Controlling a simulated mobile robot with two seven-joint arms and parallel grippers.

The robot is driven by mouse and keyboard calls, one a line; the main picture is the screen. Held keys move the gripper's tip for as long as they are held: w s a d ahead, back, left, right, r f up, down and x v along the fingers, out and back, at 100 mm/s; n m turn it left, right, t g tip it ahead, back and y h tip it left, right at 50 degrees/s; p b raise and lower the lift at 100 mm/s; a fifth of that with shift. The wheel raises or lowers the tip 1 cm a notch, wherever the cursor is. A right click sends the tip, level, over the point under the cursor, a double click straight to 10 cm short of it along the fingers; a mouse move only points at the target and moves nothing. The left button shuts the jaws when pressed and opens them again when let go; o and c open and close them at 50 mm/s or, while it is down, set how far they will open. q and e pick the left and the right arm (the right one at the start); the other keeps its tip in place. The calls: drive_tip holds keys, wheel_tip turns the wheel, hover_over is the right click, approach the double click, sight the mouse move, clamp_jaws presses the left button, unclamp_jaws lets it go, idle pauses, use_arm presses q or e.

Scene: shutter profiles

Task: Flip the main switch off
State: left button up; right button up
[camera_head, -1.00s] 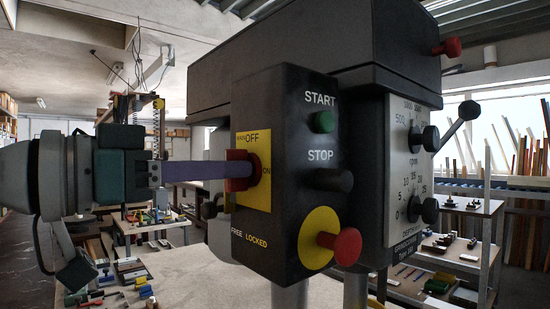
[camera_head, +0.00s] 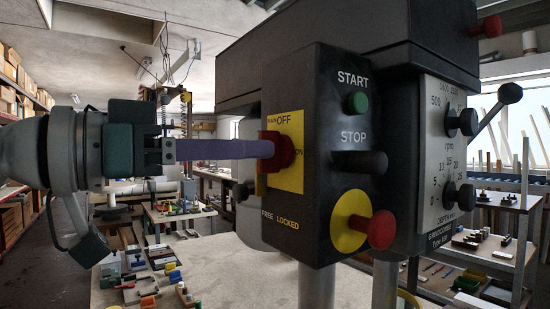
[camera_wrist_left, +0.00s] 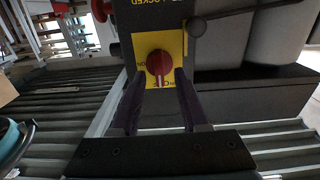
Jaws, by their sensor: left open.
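The main switch is a red knob (camera_head: 284,151) on a yellow plate (camera_head: 291,182) marked OFF at the top and ON at the right, on the black control box. My left gripper (camera_head: 268,149) reaches in from the left with its purple fingers level with the knob. In the left wrist view, which is upside down, the open fingers (camera_wrist_left: 158,76) point at the plate, one tip on each side of the red knob (camera_wrist_left: 158,62). Whether they touch it I cannot tell. The knob's ridge looks roughly upright in that view. My right gripper is not in view.
Below the switch, a red mushroom button (camera_head: 381,229) sticks out of a yellow disc. The green START button (camera_head: 357,103) and dark STOP button (camera_head: 362,163) protrude beside it. A lever with a black ball (camera_head: 510,93) stands at the right. Benches with loose parts lie behind.

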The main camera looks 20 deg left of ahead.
use_arm(q)
drive_tip(key=b+v, duration=0.5)
drive_tip(key=v, duration=0.3)
drive_tip(key=shift+d, duration=0.1)
idle(0.3)
